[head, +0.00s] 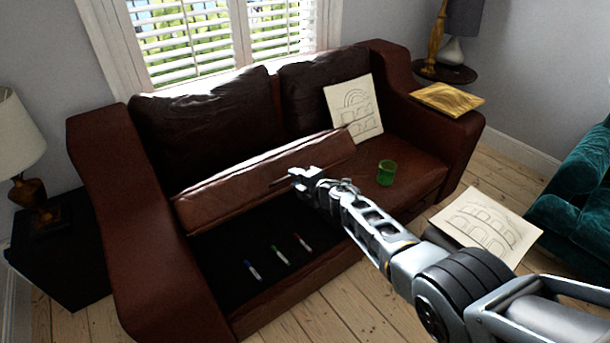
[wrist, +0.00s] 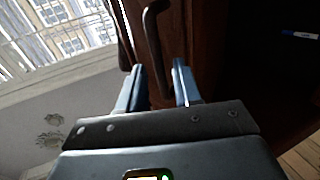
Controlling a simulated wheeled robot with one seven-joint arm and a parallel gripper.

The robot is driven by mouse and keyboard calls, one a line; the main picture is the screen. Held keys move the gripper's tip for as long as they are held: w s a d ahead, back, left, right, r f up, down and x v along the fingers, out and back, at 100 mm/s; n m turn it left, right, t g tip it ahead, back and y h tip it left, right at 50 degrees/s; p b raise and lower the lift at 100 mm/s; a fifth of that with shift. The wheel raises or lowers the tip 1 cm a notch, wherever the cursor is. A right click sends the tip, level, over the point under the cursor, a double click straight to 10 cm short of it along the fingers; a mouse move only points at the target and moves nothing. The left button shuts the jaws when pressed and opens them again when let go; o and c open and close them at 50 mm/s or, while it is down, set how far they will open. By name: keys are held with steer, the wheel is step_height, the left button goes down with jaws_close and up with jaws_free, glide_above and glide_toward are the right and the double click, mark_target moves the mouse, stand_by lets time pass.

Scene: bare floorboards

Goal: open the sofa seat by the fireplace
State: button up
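A brown leather sofa (head: 300,95) stands under the window. Its left seat (head: 265,178) is tilted up, and the dark storage space (head: 235,250) beneath it is exposed. My gripper (head: 297,178) is at the front edge of the raised seat. In the wrist view a dark curved handle (wrist: 153,40) stands between the two fingers of my gripper (wrist: 159,80), with a gap visible on both sides. The fingers are apart. A blue marker (head: 252,269), a green marker (head: 280,255) and a red marker (head: 302,243) lie in the storage space. No fireplace is in view.
A green cup (head: 386,172) stands on the closed right seat, with a drawing (head: 354,108) leaning behind it. A gold book (head: 447,98) lies on the right armrest. Another drawing (head: 487,226) is at the front right, near a teal seat (head: 580,190). A lamp (head: 18,135) is at left.

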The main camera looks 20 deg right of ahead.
steer(key=shift+p+v, duration=0.65)
steer(key=shift+v, duration=1.5)
